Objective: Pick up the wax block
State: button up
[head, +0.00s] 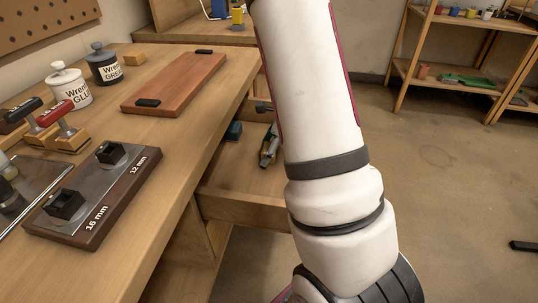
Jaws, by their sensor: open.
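My arm crosses the picture from the top centre to the bottom right, well right of the block. My gripper is outside the picture.
A white glue jar (68,88) stands left of the grease jar. Red- and black-handled tools (58,120) and a plate with two black blocks (92,195) lie nearer. An open drawer (245,170) holding tools juts out right of the bench. Bare bench lies in front of the board.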

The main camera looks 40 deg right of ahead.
jog(key=c, duration=1.3)
jog(key=shift+r, duration=0.1)
notch_tip(320, 180, up, 10)
jog(key=p, duration=0.4)
jog(key=shift+p, duration=0.35)
jog(key=o, duration=0.4)
jog(key=shift+c, duration=1)
